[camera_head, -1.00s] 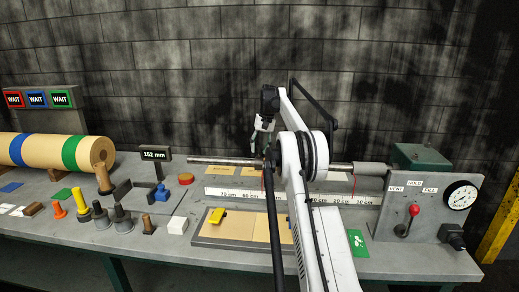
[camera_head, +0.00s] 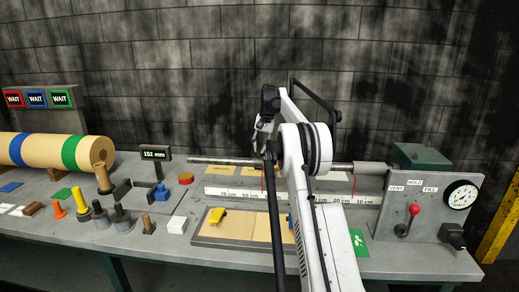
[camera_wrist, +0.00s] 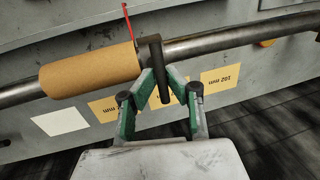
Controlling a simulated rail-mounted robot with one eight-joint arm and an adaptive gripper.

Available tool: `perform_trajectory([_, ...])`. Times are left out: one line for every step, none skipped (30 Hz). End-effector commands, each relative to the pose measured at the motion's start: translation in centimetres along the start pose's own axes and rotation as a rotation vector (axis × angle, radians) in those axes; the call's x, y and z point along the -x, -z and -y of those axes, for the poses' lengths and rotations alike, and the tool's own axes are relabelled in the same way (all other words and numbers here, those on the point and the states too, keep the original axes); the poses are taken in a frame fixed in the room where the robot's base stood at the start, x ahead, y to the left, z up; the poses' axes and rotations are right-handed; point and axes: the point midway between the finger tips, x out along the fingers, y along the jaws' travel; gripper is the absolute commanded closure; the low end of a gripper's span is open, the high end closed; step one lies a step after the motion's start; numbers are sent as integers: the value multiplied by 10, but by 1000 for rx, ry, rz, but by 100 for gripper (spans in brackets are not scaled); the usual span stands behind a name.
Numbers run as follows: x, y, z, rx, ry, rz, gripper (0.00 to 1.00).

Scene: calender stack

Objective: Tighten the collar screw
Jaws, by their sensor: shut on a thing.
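A long metal shaft (camera_head: 222,162) runs across the back of the bench, and it crosses the wrist view (camera_wrist: 235,40). A tan core sleeve (camera_wrist: 90,69) sits around the shaft at left in the wrist view. Just right of its end is a dark collar-like piece (camera_wrist: 152,42) at the shaft. My gripper (camera_wrist: 160,82) is shut on a dark bar (camera_wrist: 163,88) that joins or lies against this piece; I cannot tell which. No separate screw head can be made out. In the head view my gripper (camera_head: 262,140) is beside the shaft, and my arm hides the collar area.
A ruler strip (camera_head: 235,193) lies in front of the shaft. A panel with a red lever (camera_head: 413,209) and a gauge (camera_head: 460,195) stands at right. A yellow piece (camera_head: 218,216) lies on a tray.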

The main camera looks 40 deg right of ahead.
Motion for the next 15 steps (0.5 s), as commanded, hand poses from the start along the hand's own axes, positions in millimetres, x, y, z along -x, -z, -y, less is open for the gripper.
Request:
perform_trajectory([0,0,0,-36,0,-9,100])
perform_trajectory([0,0,-1,-60,0,-14,100])
perform_trajectory([0,0,-1,-92,0,-20,100])
perform_trajectory([0,0,-1,-115,0,-25,100])
perform_trajectory([0,0,-1,-139,0,-30,100])
perform_trajectory([0,0,-1,-170,1,-37,100])
perform_trajectory([0,-1,-2,-193,1,-41,100])
perform_trajectory([0,-1,-2,-214,1,-45,100])
perform_trajectory([0,-1,-2,-241,1,-50,100])
perform_trajectory([1,-1,-2,-261,1,-54,100])
perform_trajectory([1,-1,-2,-281,1,-58,100])
perform_trajectory([1,-1,-2,-304,1,-63,100])
perform_trajectory([1,-1,-2,-321,1,-67,100])
perform_trajectory([1,-1,-2,-337,1,-70,100])
perform_trajectory([1,-1,-2,-355,1,-74,100])
